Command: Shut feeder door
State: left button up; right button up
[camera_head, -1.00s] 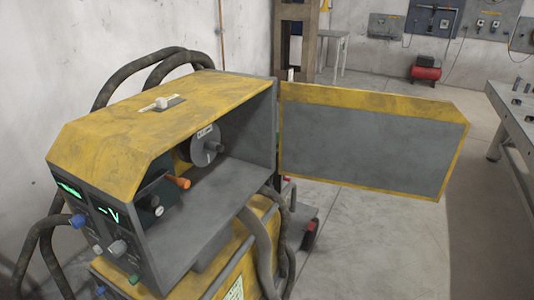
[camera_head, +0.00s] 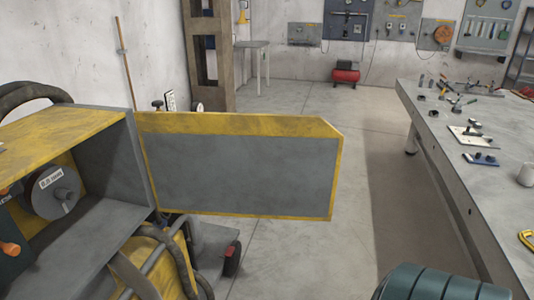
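The feeder door (camera_head: 240,172) is a flat panel with a grey inner face and a yellow border. It stands wide open, hinged at the right edge of the feeder housing and sticking out to the right. The yellow and grey feeder housing (camera_head: 118,160) is at the left, partly cut off by the picture edge. Its open side shows a wire spool (camera_head: 58,194) and an orange knob (camera_head: 10,248) inside. Neither of my grippers is in view, and nothing visible touches the door.
Hoses (camera_head: 168,255) hang below the housing, above a wheeled cart with a dark wheel (camera_head: 232,260). A long grey workbench (camera_head: 440,150) with tools runs along the right. Open floor (camera_head: 300,245) lies between door and bench. A red compressor (camera_head: 346,75) stands at the back wall.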

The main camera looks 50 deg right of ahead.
aim_at(283, 167)
jog(key=l+u, duration=0.25)
jog(key=l, duration=0.3)
jog(key=l+u, duration=0.25)
jog(key=l, duration=0.3)
jog(key=l+u, duration=0.2)
jog(key=l, duration=0.35)
jog(key=k+l+u, duration=0.25)
jog(key=l, duration=0.3)
jog(key=l+u, duration=0.2)
jog(key=l, duration=0.3)
jog(key=l+u, duration=0.25)
jog(key=l, duration=0.25)
jog(key=k+l+u, duration=0.2)
jog(key=l, duration=0.3)
jog(key=k+l+u, duration=0.1)
jog(key=l+u, duration=0.15)
jog(key=l, duration=0.25)
jog(key=l+u, duration=0.1)
jog(key=l, duration=0.45)
jog(key=k+l+u, duration=0.1)
jog(key=k+l, duration=0.25)
jog(key=k, duration=0.15)
jog(key=k+l, duration=0.3)
jog(key=k, duration=0.25)
jog(key=k+l+u, duration=0.15)
jog(key=k+l, duration=0.2)
jog(key=k, duration=0.2)
